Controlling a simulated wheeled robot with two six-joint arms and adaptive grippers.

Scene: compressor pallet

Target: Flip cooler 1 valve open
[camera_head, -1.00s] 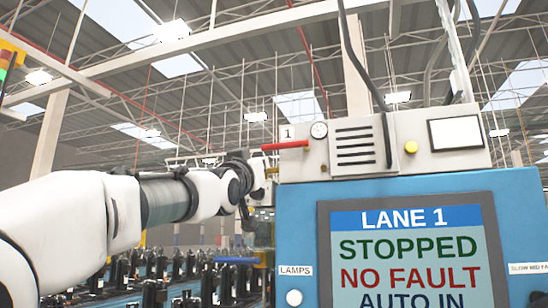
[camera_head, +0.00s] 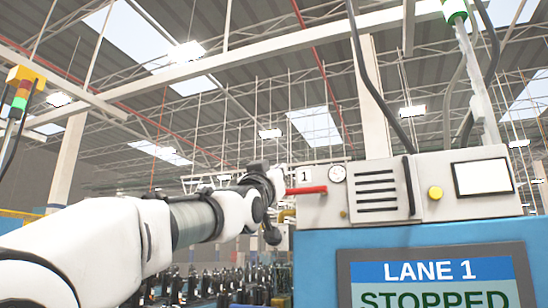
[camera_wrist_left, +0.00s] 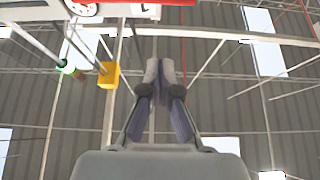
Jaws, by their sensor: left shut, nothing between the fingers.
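The cooler 1 valve lever (camera_head: 306,190) is a red bar on the pale unit labelled 1. It lies roughly horizontal and points left in the head view, below and left of a round gauge (camera_head: 337,173). The lever also shows at the top edge of the left wrist view (camera_wrist_left: 160,2). My left gripper (camera_wrist_left: 158,70) is shut and empty, its fingers together. In the head view its wrist is just left of the lever's free end; the fingers are hard to make out there. Contact with the lever cannot be told. My right gripper is not in view.
A blue cabinet (camera_head: 318,262) with a LANE 1 screen (camera_head: 437,272) reading STOPPED stands below the pale unit. Dark cables (camera_head: 366,62) run above. A stack light (camera_head: 22,88) is at far left.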

